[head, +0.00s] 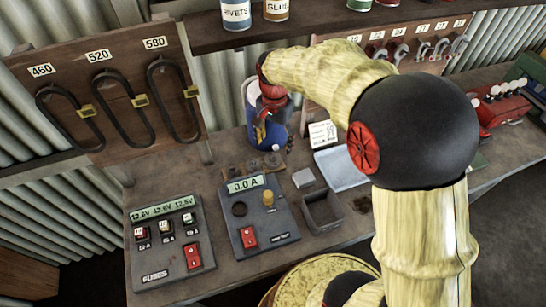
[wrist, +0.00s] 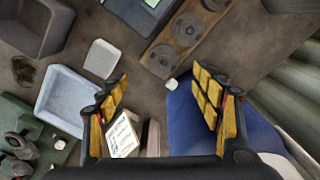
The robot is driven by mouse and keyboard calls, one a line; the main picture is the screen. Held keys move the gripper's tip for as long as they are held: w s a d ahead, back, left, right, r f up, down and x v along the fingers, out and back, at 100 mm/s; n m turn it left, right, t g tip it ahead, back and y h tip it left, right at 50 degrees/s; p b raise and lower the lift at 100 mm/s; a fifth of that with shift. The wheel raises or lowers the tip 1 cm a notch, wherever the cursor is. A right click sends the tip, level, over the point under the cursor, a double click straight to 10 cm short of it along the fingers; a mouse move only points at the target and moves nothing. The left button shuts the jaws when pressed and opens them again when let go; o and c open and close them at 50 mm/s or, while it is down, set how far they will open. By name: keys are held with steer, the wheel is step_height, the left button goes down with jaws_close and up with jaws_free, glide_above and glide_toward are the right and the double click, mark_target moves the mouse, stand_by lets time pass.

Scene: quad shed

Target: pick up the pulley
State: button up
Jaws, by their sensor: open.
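No part is clearly marked as the pulley. A brown board (wrist: 168,52) in the wrist view carries dark round grooved-looking discs (wrist: 187,29), which may be pulleys. The board also shows in the head view (head: 254,164), behind the meter box. My gripper (wrist: 162,92) is open, with yellow-padded fingers spread apart and nothing clearly held between them. In the head view my gripper (head: 272,133) points down in front of a blue container, near the back of the bench.
The blue container (wrist: 190,125) stands close beside one finger. A price card (head: 322,135), pale blue tray (head: 345,172), grey open box (head: 322,210), fuse box (head: 168,240) and meter box (head: 262,220) crowd the bench. A shelf with cans (head: 236,14) hangs above.

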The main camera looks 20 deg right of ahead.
mark_target(273, 156)
steer(key=shift+w+a+f+b, duration=0.15)
steer(key=shift+f+b, duration=0.5)
steer(key=shift+f, duration=1.3)
steer(key=shift+w+f+b, duration=0.15)
steer(key=shift+f+b, duration=0.45)
steer(key=shift+f, duration=1.35)
steer(key=shift+c, duration=1.3)
steer(key=c, duration=1.1)
steer(key=shift+r, duration=0.1)
